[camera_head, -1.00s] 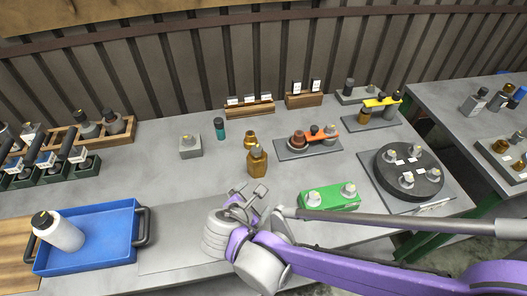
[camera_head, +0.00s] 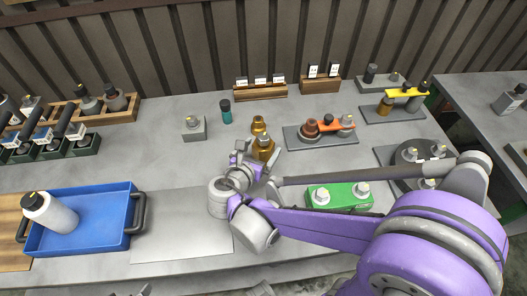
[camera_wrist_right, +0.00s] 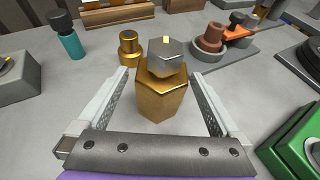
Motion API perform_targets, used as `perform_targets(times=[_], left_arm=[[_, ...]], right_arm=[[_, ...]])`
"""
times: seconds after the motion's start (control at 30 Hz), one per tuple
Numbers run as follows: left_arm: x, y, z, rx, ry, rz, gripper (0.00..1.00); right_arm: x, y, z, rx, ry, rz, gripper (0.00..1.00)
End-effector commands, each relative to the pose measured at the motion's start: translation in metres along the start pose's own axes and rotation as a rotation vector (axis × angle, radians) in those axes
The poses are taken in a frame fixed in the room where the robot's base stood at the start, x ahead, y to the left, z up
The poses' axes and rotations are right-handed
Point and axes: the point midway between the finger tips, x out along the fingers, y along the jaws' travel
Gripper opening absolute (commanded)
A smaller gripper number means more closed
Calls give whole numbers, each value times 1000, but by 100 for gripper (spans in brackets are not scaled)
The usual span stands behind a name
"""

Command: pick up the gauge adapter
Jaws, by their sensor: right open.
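A brass hexagonal piece with a grey hex top, which seems to be the gauge adapter (camera_wrist_right: 162,85), stands upright on the grey table. In the head view the adapter (camera_head: 263,148) is just beyond my right gripper (camera_head: 257,166). In the right wrist view my right gripper (camera_wrist_right: 160,90) is open, with one finger on each side of the adapter's lower body. Gaps show between the fingers and the brass, so it is not clamped. Small grey parts at the bottom edge of the head view may belong to my left gripper; its jaws cannot be made out.
A smaller brass fitting (camera_wrist_right: 130,48) stands close behind the adapter. A teal-bodied bottle (camera_head: 226,112) and grey block (camera_head: 194,130) are to the left. A green block (camera_head: 340,196) and grey plate with an orange bar (camera_head: 335,126) are to the right. A blue tray (camera_head: 100,243) lies at left.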

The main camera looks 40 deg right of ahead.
Motion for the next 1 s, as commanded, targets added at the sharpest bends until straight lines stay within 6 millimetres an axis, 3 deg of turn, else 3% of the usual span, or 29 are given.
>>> perform_targets(times=[0.27,0.57,1.0], left_arm=[[2,0,1,0,-1,0,100],[2,0,1,0,-1,0,100],[2,0,1,0,-1,0,100]], right_arm=[[40,-2,2,2,0,-4,100],[45,-2,2,0,0,-1,100],[44,-2,2,1,0,-1,23]])
